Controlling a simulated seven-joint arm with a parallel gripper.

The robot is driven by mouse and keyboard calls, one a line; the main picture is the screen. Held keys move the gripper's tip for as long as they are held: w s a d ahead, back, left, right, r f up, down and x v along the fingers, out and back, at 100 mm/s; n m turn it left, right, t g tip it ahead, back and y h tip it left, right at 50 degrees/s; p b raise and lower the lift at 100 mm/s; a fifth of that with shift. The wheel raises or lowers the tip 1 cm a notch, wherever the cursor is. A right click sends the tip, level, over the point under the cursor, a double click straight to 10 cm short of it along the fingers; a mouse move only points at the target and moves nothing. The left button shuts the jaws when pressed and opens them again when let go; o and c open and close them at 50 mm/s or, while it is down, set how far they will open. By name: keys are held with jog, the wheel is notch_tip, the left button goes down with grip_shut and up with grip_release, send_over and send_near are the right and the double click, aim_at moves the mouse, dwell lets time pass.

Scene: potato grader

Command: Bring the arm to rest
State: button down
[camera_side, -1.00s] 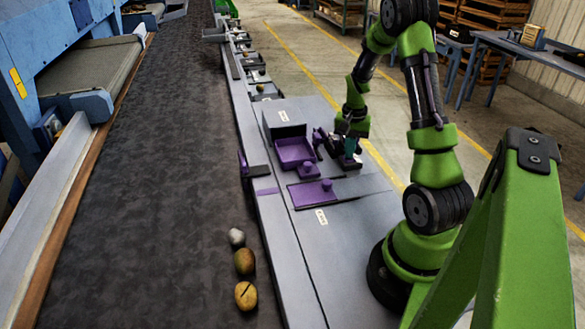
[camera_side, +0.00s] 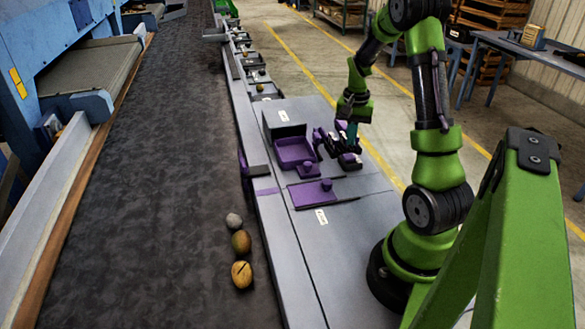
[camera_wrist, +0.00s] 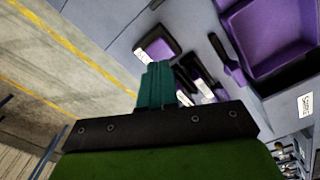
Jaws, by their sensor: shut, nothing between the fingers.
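My gripper (camera_side: 352,134) hangs over the far part of the grey bench, just right of a purple tray. Its teal fingers (camera_wrist: 157,84) are together in the wrist view, with nothing between them. Below and around the fingertips are several small purple-and-black pieces (camera_side: 335,148), some with white labels. In the wrist view, one such piece (camera_wrist: 158,46) lies just beyond the fingertips. The fingers look clear of the bench top, but the exact gap is hard to tell.
A grey stone-like lump (camera_side: 233,220) and two potatoes (camera_side: 241,242) ride the dark belt (camera_side: 150,200) at left. The near bench is clear.

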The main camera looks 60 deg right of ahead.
jog(key=shift+r, duration=1.25)
jog(key=shift+s+a+f, duration=0.1)
jog(key=shift+a+f, duration=0.1)
jog(key=shift+f, duration=0.05)
jog(key=s+a+r+n+t+y, duration=0.1)
jog(key=a+r+n+t, duration=0.2)
jog(key=a, duration=1.3)
jog(key=s+a+r+n+t+y, duration=0.1)
jog(key=a+r+n+t, duration=0.3)
jog(key=a+r+n, duration=0.4)
jog(key=a+r, duration=0.4)
jog(key=a, duration=0.5)
